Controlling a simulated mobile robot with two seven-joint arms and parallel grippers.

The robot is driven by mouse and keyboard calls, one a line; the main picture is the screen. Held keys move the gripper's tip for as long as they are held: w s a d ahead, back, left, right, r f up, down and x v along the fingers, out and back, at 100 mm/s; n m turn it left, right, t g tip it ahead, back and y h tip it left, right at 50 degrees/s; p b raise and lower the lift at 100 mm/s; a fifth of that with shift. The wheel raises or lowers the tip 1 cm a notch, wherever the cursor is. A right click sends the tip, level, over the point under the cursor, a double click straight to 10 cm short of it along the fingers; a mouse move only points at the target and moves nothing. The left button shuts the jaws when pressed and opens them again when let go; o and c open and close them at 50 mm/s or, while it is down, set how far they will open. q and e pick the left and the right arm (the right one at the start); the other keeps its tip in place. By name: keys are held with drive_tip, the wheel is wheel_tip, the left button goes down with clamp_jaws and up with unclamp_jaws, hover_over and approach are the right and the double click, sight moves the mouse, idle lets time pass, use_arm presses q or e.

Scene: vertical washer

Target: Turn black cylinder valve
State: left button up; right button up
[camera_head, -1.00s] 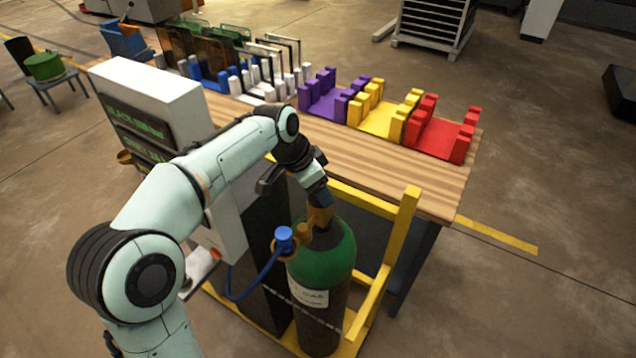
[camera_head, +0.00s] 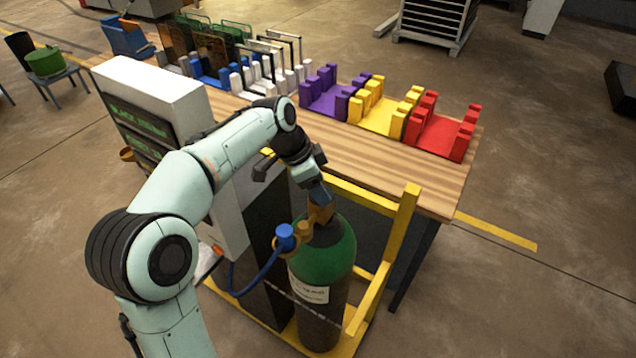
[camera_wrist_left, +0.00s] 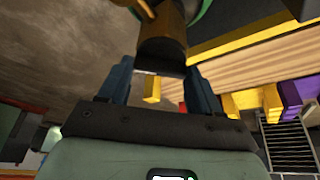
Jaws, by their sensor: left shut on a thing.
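A gas cylinder with a green top (camera_head: 325,252) and a dark lower body stands upright in a yellow frame. A brass valve (camera_head: 320,213) sits on its top, with a blue-capped fitting (camera_head: 285,236) and a blue hose to its left. My left gripper (camera_head: 319,197) comes down on the valve from above. In the left wrist view the blue fingers (camera_wrist_left: 160,85) stand on both sides of the dark round end of the valve (camera_wrist_left: 162,52), shut on it. The fingertips are partly hidden in the head view. My right gripper is not in view.
A white cabinet (camera_head: 150,90) with a green-lettered display stands left of the cylinder. A yellow rail (camera_head: 402,225) rises close on the right. Behind is a wooden table (camera_head: 380,172) with purple, yellow and red holders.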

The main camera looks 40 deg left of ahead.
use_arm(q)
drive_tip(key=o, duration=1.1)
drive_tip(key=shift+c, duration=0.2)
drive_tip(key=p+v, duration=0.2)
drive_tip(key=v, duration=1.1)
drive_tip(key=shift+r, duration=0.25)
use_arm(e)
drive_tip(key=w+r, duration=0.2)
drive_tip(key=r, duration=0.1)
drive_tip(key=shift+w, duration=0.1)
use_arm(q)
drive_tip(key=shift+f, duration=0.1)
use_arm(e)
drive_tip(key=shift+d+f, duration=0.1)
